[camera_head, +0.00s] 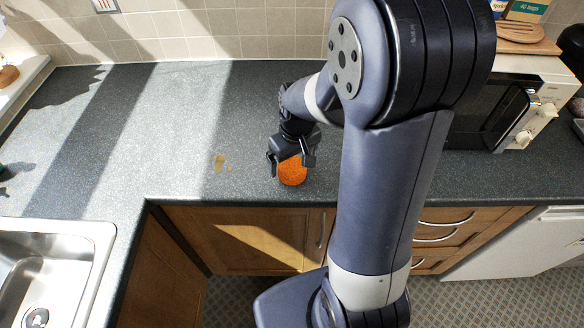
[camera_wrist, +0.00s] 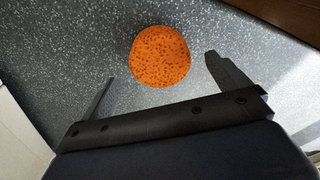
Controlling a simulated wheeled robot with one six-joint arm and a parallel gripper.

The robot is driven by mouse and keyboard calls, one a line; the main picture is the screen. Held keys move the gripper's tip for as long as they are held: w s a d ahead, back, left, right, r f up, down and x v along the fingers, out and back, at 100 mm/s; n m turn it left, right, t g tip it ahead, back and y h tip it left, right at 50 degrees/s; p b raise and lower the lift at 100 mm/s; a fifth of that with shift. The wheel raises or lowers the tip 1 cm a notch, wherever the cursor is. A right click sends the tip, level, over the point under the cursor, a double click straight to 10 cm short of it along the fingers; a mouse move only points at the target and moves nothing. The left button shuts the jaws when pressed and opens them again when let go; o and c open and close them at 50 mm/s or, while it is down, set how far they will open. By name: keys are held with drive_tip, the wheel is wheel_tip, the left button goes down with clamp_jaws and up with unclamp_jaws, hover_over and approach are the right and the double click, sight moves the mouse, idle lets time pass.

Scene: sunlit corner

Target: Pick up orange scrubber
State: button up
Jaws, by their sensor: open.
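The orange scrubber (camera_head: 292,172) is a round, dark-speckled piece on the grey countertop, close to its front edge. My gripper (camera_head: 291,160) is over it, and part of the scrubber's top is hidden behind the gripper in the head view. In the wrist view the scrubber (camera_wrist: 160,56) lies beyond the fingers, roughly midway between them. My gripper (camera_wrist: 160,72) is open there, with one finger to each side and nothing held. I cannot tell the exact height of the fingers above the counter.
A sink (camera_head: 62,262) is at the lower left. A white microwave (camera_head: 513,110) stands at the right, with a wooden board (camera_head: 520,33) on top. A small brownish stain (camera_head: 219,162) marks the counter left of the scrubber. The counter (camera_head: 170,120) behind is mostly clear.

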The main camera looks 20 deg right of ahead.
sight(292, 166)
drive_tip(key=shift+w+f, duration=0.1)
drive_tip(key=shift+f, duration=1.6)
drive_tip(key=c, duration=1)
